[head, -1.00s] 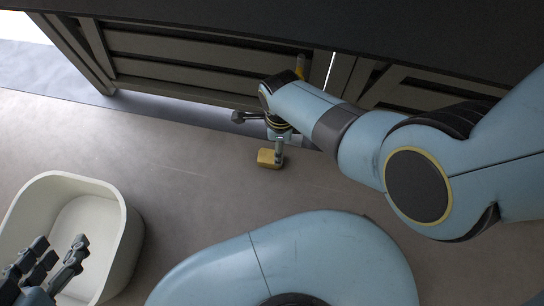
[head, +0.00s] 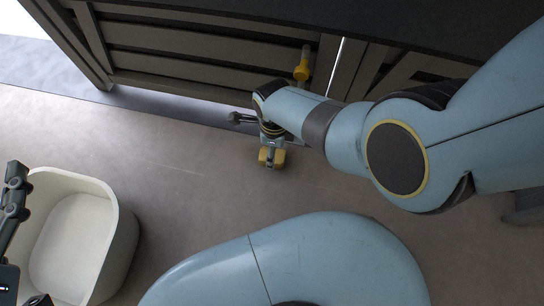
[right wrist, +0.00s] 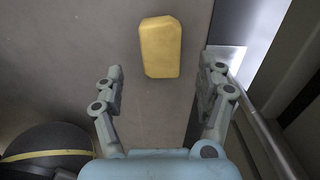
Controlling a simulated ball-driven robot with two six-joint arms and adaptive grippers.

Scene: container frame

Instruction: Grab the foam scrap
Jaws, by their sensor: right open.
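The foam scrap (head: 280,158) is a small yellow block on the floor in the middle of the head view, partly hidden by my right gripper (head: 270,150). In the right wrist view the foam scrap (right wrist: 160,47) lies beyond the open fingertips, roughly between their lines and not touched. My right gripper (right wrist: 161,78) is open and empty. My left gripper (head: 14,205) shows at the left edge of the head view, partly cut off, beside the white bin; its jaw state is unclear.
The white bin (head: 118,235) stands at the lower left and looks empty. A dark slatted frame (head: 200,65) runs along the back, with a yellow object (head: 302,68) at its post. The floor (head: 180,180) between bin and scrap is clear.

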